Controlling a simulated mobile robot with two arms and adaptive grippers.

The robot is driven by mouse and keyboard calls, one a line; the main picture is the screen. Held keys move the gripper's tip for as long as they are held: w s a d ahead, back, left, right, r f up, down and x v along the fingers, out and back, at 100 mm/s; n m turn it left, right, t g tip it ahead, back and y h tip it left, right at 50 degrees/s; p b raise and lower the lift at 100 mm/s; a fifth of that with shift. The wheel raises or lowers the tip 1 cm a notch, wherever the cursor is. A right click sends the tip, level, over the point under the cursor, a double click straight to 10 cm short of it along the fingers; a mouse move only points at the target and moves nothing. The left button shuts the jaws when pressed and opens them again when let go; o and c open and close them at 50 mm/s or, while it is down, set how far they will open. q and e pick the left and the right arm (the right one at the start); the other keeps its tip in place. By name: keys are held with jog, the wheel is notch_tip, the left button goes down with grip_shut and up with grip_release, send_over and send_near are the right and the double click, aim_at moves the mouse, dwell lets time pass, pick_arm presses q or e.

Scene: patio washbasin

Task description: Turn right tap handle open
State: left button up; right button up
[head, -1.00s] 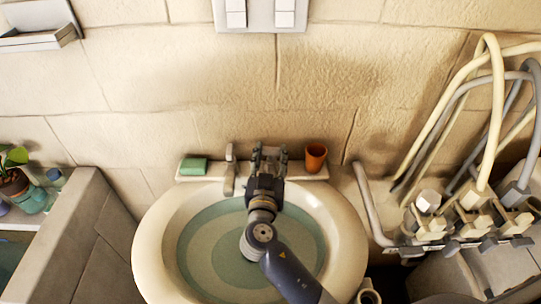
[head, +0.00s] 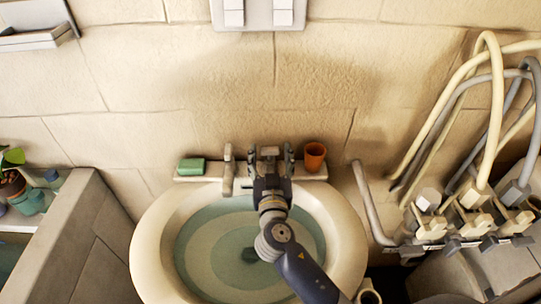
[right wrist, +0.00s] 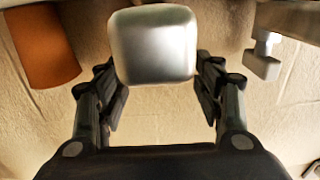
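The right tap (head: 269,151) stands at the back of the washbasin (head: 148,245), mostly hidden by my right gripper in the head view. My right gripper (head: 270,156) is open, with one finger on each side of it. In the right wrist view, a blocky silver part of the tap (right wrist: 152,45) shows between the spread fingers of the gripper (right wrist: 160,85). Gaps show at both sides there; I see no clear contact. The left tap (head: 228,168) stands to the left in the head view; it also shows in the right wrist view (right wrist: 263,60). My left gripper is not in view.
An orange cup (head: 315,157) stands on the ledge close to the right of my gripper. A green soap bar (head: 192,166) lies left of the left tap. The wall is close behind the taps. Pipes and valves (head: 470,220) stand at the right.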

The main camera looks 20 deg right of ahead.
jog(key=shift+s+a, duration=0.15)
jog(key=shift+s, duration=0.25)
jog(key=v, duration=1.1)
jog(key=shift+s, duration=0.1)
